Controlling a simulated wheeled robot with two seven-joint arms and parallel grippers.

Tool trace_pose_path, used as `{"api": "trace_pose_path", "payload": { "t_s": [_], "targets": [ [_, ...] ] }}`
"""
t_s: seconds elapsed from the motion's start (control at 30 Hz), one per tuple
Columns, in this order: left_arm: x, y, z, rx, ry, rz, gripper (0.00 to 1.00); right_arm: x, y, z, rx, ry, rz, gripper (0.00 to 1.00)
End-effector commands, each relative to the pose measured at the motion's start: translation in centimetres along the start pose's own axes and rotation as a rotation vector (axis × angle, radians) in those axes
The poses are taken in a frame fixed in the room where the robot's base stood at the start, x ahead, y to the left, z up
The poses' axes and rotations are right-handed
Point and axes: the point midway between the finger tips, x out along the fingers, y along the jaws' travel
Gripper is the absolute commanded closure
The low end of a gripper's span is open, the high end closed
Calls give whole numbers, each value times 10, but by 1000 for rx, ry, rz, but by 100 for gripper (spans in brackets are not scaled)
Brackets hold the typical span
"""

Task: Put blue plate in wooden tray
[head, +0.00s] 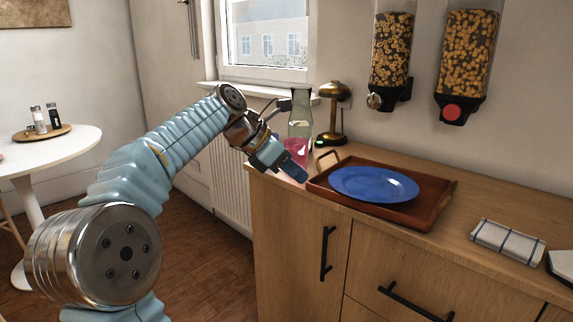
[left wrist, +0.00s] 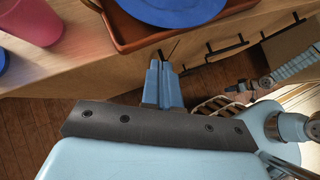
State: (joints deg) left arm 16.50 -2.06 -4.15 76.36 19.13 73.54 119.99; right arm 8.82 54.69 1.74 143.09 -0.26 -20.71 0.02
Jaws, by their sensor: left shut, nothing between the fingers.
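The blue plate (head: 374,184) lies in the wooden tray (head: 417,218) on the counter. It looks flat, with the tray's rim showing around it. In the left wrist view the plate (left wrist: 172,10) and the tray (left wrist: 128,42) are cut off at the top edge. My left gripper (head: 294,172) is just left of the tray, beside its left corner and apart from the plate. In the left wrist view its fingers (left wrist: 164,72) are together with nothing between them. My right gripper does not show in the head view.
A pink cup (head: 296,150), a glass bottle (head: 301,110) and a brass lamp (head: 335,105) stand close behind my left gripper. A folded cloth (head: 508,242) lies right of the tray. Cereal dispensers (head: 391,50) hang above. The counter (head: 470,200) between tray and cloth is clear.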

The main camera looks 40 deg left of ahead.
Motion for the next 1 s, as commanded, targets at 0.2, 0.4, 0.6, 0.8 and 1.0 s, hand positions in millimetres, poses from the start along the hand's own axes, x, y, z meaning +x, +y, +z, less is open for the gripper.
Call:
{"api": "trace_pose_path", "payload": {
  "t_s": [0.2, 0.4, 0.6, 0.8, 1.0],
  "targets": [
    [46, -1, 1, 2, 1, -3, 100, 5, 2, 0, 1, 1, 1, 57],
    [62, 0, 23, 2, 0, -1, 100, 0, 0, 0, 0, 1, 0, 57],
    [69, 0, 29, 2, 0, 0, 100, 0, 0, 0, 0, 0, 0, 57],
    [69, 0, 29, 1, -1, 0, 100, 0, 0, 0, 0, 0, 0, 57],
    [67, -6, 28, 2, -2, 0, 100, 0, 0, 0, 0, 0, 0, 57]
  ]
}}
